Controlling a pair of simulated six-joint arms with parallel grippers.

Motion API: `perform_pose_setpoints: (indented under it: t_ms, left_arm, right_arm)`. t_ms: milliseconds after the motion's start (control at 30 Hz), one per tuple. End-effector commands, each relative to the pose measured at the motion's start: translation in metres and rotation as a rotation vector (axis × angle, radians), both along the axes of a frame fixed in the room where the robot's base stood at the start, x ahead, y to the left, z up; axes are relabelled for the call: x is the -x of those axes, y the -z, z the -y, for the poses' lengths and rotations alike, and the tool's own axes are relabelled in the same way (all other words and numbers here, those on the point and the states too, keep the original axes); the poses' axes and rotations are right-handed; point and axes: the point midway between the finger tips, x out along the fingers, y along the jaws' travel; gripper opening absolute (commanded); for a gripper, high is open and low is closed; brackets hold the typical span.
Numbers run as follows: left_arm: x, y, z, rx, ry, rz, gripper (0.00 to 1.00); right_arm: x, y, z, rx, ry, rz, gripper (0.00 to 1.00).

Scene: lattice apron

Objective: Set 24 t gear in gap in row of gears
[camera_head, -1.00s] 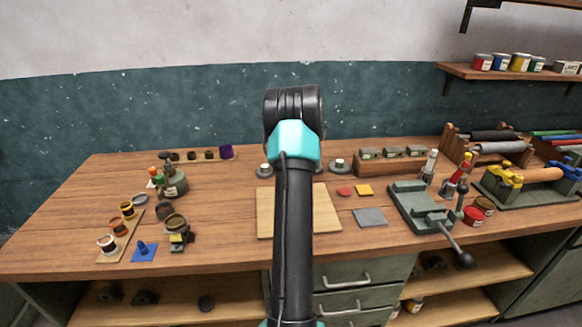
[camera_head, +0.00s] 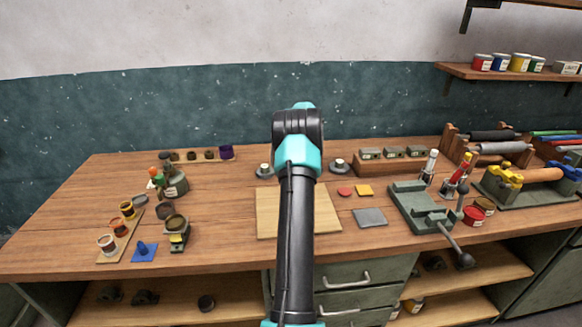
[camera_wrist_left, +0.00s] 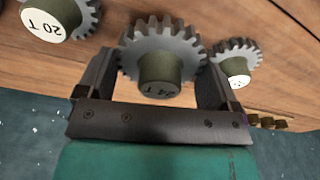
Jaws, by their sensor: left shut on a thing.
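In the left wrist view my left gripper (camera_wrist_left: 157,70) is shut on the 24 T gear (camera_wrist_left: 160,50), a grey toothed wheel with an olive knob labelled 24 T. A 20 T gear (camera_wrist_left: 52,22) with a white-topped knob is on one side, and another white-capped gear (camera_wrist_left: 238,62) is close on the other side. I cannot tell whether the held gear touches either one. In the head view, white-capped gears stand left (camera_head: 264,170) and right (camera_head: 339,166) of my left arm. The arm hides the gripper, the held gear and the space between. My right gripper is not in view.
A pale board (camera_head: 268,222) lies in front on the wooden bench. Paint pots (camera_head: 107,243) stand at the left. A wooden block (camera_head: 392,162) is behind right.

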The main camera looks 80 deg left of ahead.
Motion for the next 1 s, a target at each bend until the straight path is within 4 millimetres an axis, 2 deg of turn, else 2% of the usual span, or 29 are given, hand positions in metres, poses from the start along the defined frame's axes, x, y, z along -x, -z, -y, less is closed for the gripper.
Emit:
perform_pose_setpoints:
  t_ms: [100,367,800,833,933,1000]
  left_arm:
    - [-0.001,0.003,-0.005,0.000,0.000,0.000,0.46]
    - [-0.001,0.034,-0.004,0.000,0.001,0.000,0.46]
    - [-0.001,0.038,-0.004,-0.002,0.000,0.001,0.46]
    - [-0.001,0.038,-0.004,0.000,0.000,0.000,0.89]
    - [-0.001,0.039,-0.004,0.000,0.000,0.000,0.99]
    - [-0.001,0.038,-0.004,0.000,0.000,0.000,1.00]
  right_arm:
    - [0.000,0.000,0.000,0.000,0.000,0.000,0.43]
    - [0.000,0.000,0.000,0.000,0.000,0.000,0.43]
    - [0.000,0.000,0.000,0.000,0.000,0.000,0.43]
    - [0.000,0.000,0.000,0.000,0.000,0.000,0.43]
    - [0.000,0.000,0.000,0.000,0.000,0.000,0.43]
    - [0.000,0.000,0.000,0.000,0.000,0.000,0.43]
